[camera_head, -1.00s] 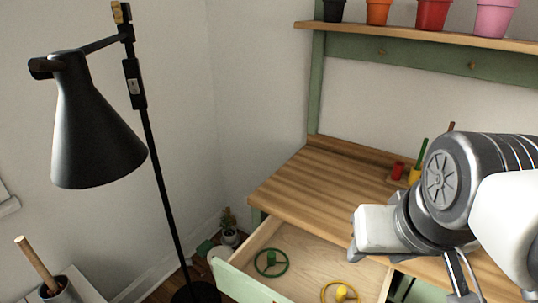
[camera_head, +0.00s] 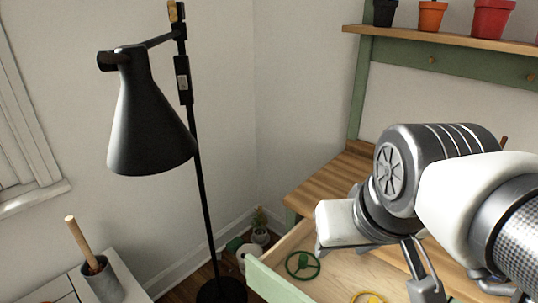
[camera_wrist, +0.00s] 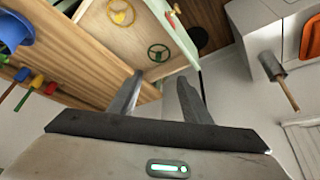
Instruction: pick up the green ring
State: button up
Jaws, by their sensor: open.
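The green ring (camera_head: 302,265) has spokes and a small hub and lies in the open wooden drawer (camera_head: 329,272), near its left end. It also shows in the wrist view (camera_wrist: 159,53), beyond the fingers. My gripper (camera_wrist: 158,92) is open and empty, with its two fingers spread apart in the wrist view. It is apart from the green ring. In the head view my wrist hangs above and to the right of the ring, and the fingertips are hard to make out there.
A yellow ring (camera_head: 369,298) lies in the same drawer. A black floor lamp (camera_head: 150,115) stands left of the drawer. The wooden desk top (camera_head: 330,180) is above the drawer. A grey pot with a stick (camera_head: 101,280) stands at the lower left.

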jog(key=c, duration=0.3)
jog(key=shift+w+r, duration=0.15)
jog(key=shift+w, duration=0.1)
jog(key=shift+c, duration=0.4)
jog(key=m+g+p, duration=0.4)
jog(key=g+p, duration=0.2)
jog(key=p, duration=0.4)
send_over(304, 257)
notch_tip(304, 257, down, 15)
jog(key=shift+m, duration=0.3)
jog(key=f+b, duration=0.1)
jog(key=f, duration=0.3)
jog(key=f+b, duration=0.1)
jog(key=f, duration=0.3)
jog(key=f+b, duration=0.1)
jog(key=f, duration=0.3)
jog(key=shift+w+d, duration=0.15)
jog(key=shift+w, duration=0.1)
jog(key=shift+s+a+f+b, duration=0.1)
jog(key=shift+f+b, duration=0.5)
jog(key=shift+f, duration=0.8)
jog(key=shift+s+a+f+b, duration=0.1)
jog(key=shift+f+b, duration=0.5)
jog(key=shift+f, duration=0.75)
grip_shut()
